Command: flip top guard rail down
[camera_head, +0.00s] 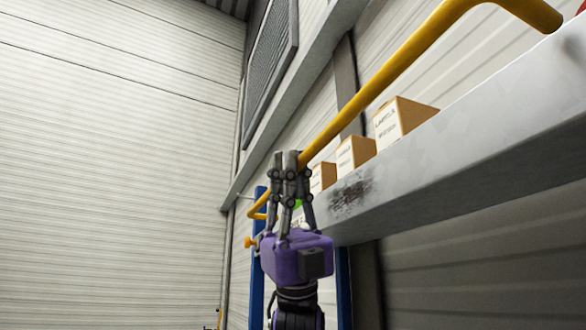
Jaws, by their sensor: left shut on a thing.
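The top guard rail (400,62) is a yellow round bar. It runs slantwise from the upper right, where its end bends, down to the left past my left gripper (290,160). My left gripper, with grey fingers and a purple body, points up and is shut on the rail at about the middle of the picture. The fingers hide a short piece of the rail. A lower bent piece of the yellow bar shows just left of the fingers. My right gripper is not in view.
A grey metal beam (470,150) runs along the right, below the rail. Several cardboard boxes (400,118) stand behind it. Blue posts (257,270) stand near my wrist. The left side is open up to the pale wall.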

